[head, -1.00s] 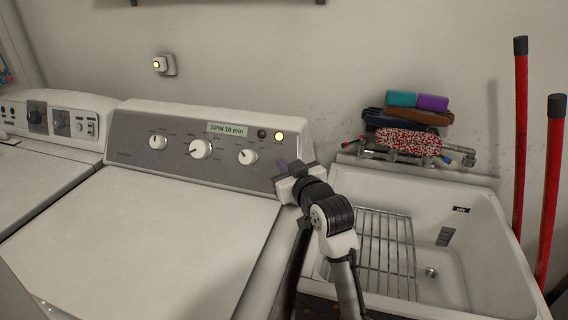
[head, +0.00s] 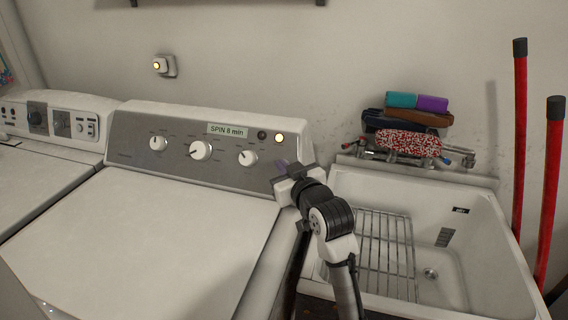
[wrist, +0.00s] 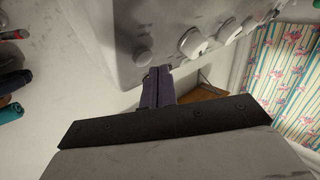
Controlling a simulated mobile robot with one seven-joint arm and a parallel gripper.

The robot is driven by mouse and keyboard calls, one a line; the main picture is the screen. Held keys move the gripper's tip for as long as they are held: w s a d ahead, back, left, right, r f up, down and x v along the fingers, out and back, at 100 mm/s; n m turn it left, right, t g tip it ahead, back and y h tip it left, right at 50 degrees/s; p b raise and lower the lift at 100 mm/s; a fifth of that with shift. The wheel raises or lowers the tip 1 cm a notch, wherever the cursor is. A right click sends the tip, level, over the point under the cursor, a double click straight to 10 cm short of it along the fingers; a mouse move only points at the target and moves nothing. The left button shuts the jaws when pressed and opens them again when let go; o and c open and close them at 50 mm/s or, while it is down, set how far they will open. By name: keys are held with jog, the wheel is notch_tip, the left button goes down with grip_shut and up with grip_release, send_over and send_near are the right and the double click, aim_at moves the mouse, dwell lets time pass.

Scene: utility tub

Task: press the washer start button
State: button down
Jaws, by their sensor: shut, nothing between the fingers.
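The washer (head: 150,230) stands at the left of the sink, with a grey control panel at its back. The panel has three white dials (head: 200,150), a label (head: 228,131) reading "SPIN 8 min", a small dark round spot (head: 262,134) and a round, pale-lit button (head: 279,138). No lettering shows which is the start button. My gripper (head: 281,172) is at the panel's right end, below the lit button and apart from it. In the wrist view its purple fingers (wrist: 158,74) are together and empty, near a panel with round knobs (wrist: 193,42). Contact cannot be told.
A white utility sink (head: 480,230) with a wire rack (head: 385,250) is at the right. Brushes and coloured items (head: 405,125) are piled behind it. Red poles (head: 520,130) lean at the far right. A second appliance (head: 55,120) adjoins the washer on the left.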

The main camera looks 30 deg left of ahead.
jog(key=s, duration=0.1)
jog(key=s+r+p, duration=0.1)
jog(key=s+d+r, duration=0.1)
jog(key=s, duration=0.1)
jog(key=shift+s+r+p, duration=0.1)
jog(key=shift+r+p, duration=0.15)
jog(key=shift+p, duration=0.1)
jog(key=shift+d+f, duration=0.1)
jog(key=shift+d, duration=0.05)
dwell(0.8)
